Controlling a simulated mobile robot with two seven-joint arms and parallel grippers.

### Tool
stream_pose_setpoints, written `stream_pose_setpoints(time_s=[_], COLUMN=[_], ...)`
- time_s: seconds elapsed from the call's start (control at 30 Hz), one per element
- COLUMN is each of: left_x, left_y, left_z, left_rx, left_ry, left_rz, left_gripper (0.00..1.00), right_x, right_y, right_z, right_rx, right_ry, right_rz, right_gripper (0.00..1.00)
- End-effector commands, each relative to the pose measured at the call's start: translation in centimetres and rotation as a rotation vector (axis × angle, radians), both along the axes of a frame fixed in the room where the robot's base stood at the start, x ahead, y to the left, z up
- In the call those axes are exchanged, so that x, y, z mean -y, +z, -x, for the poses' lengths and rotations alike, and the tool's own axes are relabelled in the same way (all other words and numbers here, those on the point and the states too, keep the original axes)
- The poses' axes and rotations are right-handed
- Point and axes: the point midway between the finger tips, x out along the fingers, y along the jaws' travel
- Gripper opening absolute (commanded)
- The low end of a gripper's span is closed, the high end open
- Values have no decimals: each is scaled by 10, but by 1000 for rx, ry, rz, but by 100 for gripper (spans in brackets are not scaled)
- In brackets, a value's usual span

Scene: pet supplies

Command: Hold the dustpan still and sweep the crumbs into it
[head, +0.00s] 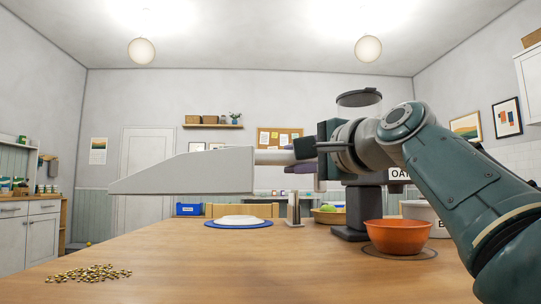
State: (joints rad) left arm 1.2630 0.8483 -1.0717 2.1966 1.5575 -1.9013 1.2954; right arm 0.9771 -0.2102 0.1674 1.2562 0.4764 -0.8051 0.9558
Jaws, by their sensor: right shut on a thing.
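The crumbs (88,273) lie as a loose flat patch of small brown, yellow and dark bits on the wooden table at the near left. My right gripper (304,152) comes in from the right and is shut on the handle of a pale grey wedge-shaped thing, which looks like the dustpan (190,172). It is held in the air, seen side-on, with its thin end pointing left. It is well above and apart from the crumbs. My left gripper is not in view. I cannot make out a brush.
An orange bowl (397,238) stands at the right on a round mat. A white dish (240,219) sits on a blue mat (215,228) further back. A small upright white and brown thing (293,207) stands near the middle. The front middle of the table is clear.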

Motion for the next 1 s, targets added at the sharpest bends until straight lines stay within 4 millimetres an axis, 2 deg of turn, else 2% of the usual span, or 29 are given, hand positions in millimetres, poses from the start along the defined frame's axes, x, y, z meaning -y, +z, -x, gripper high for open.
stream_pose_setpoints(time_s=[1.0], left_x=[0], left_y=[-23], left_z=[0], left_rx=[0], left_ry=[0], left_rz=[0], left_gripper=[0], right_x=[0], right_y=[-42], right_z=[0], right_rx=[-1], right_ry=[0], right_rz=[-2], right_gripper=[0])
